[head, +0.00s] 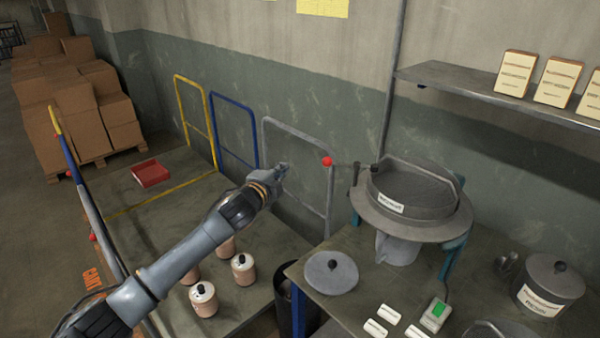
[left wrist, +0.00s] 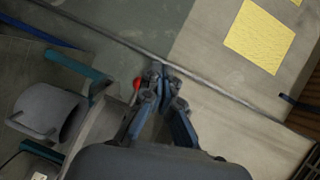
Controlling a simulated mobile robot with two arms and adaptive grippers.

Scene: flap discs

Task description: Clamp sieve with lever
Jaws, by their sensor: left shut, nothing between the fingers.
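The round grey sieve (head: 410,188) with a white label sits on a wide flanged stand with teal legs at the right of the head view. A lever with a red ball knob (head: 327,161) sticks out to the left from the sieve's side. My left gripper (head: 283,170) is shut and empty, left of the knob and apart from it in the head view. In the left wrist view the shut fingertips (left wrist: 163,72) appear close beside the red knob (left wrist: 137,84); the depth gap is hard to judge. My right gripper is not in view.
A lid (head: 331,272), a green-screened device (head: 436,314) and a lidded pot (head: 549,284) stand on the workbench. A shelf (head: 450,82) with boxes hangs above. Several small canisters (head: 243,268) stand below my left arm. Metal rails (head: 296,125) stand behind the gripper.

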